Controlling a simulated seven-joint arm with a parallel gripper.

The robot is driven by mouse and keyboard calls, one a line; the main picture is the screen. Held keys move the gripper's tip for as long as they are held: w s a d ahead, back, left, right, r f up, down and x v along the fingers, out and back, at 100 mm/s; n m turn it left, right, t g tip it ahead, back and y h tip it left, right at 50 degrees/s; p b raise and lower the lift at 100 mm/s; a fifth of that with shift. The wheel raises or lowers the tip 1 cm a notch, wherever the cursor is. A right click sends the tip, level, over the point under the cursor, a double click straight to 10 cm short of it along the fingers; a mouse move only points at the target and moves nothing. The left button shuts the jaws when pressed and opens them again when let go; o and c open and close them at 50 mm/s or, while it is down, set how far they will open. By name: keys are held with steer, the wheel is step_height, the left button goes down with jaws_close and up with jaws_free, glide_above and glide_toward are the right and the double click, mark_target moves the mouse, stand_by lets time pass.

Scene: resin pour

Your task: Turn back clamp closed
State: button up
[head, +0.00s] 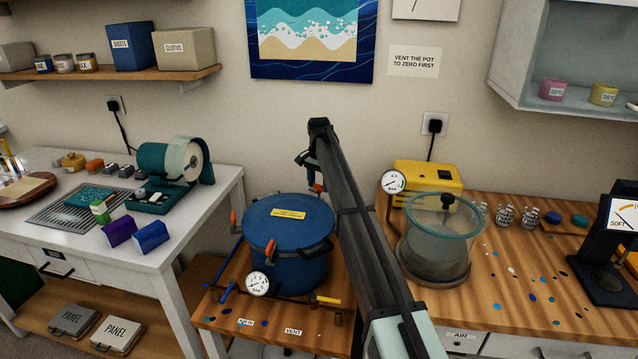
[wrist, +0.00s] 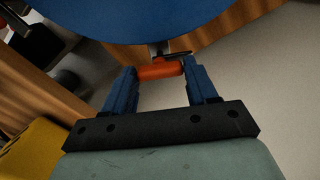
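The blue pressure pot (head: 290,240) stands on a wooden stand, its lid on; its rim (wrist: 140,15) fills the top of the wrist view. The back clamp's orange handle (wrist: 160,72) lies across the picture just below the rim. In the head view a bit of it (head: 316,188) shows behind the pot, partly hidden by my arm. My gripper (wrist: 160,78) is open, its blue fingers either side of the handle's ends. Whether they touch it I cannot tell. Orange handles of the left clamp (head: 233,220) and front clamp (head: 270,249) show in the head view.
A pressure gauge (head: 258,284) and a yellow-handled vent valve (head: 326,300) sit at the pot's front. A yellow pump (head: 428,178) and a clear chamber (head: 438,240) stand on the bench right of my arm. The wall is close behind the pot.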

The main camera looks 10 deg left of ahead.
steer(key=c, duration=0.6)
steer(key=shift+o, duration=0.2)
steer(key=shift+n, duration=0.3)
steer(key=n, duration=0.6)
steer(key=shift+n, duration=0.3)
steer(key=n, duration=1)
steer(key=shift+n, duration=0.3)
steer(key=o, duration=1)
